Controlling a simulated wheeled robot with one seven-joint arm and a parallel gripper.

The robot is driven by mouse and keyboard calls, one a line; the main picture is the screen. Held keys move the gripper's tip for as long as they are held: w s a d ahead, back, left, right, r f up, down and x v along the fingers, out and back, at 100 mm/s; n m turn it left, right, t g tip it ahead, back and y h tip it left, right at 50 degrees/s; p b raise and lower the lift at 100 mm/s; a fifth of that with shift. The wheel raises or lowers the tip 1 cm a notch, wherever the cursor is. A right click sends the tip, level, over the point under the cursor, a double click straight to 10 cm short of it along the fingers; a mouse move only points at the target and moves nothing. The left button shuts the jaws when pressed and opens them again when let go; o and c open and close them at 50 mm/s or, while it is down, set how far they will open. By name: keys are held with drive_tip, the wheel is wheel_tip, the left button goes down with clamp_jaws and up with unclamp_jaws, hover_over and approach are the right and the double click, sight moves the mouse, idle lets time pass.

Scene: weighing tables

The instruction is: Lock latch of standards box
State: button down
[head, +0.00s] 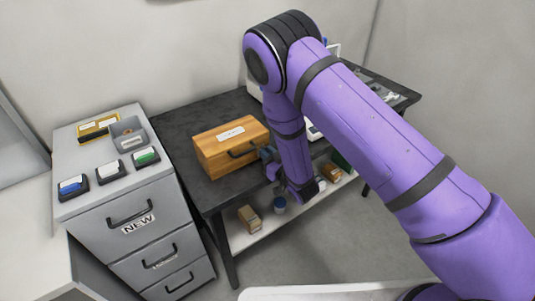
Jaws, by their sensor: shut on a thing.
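The standards box (224,157), a wooden box with a white label on its lid, stands on the dark table (185,124) with its lid down. A dark handle (240,153) is on its front face. My gripper (267,154) is at the right end of that front face, touching or very close to it. It is shut on a small part there, which I take to be the latch. The jaws and wrist hide the latch, so its position cannot be made out.
A lower shelf (262,233) holds a tan box (249,217) and a blue-lidded jar (280,205). My arm covers the table's right middle.

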drive_tip(key=c, duration=1.1)
unclamp_jaws()
drive_tip(key=v, duration=1.1)
drive_tip(key=shift+w, duration=0.1)
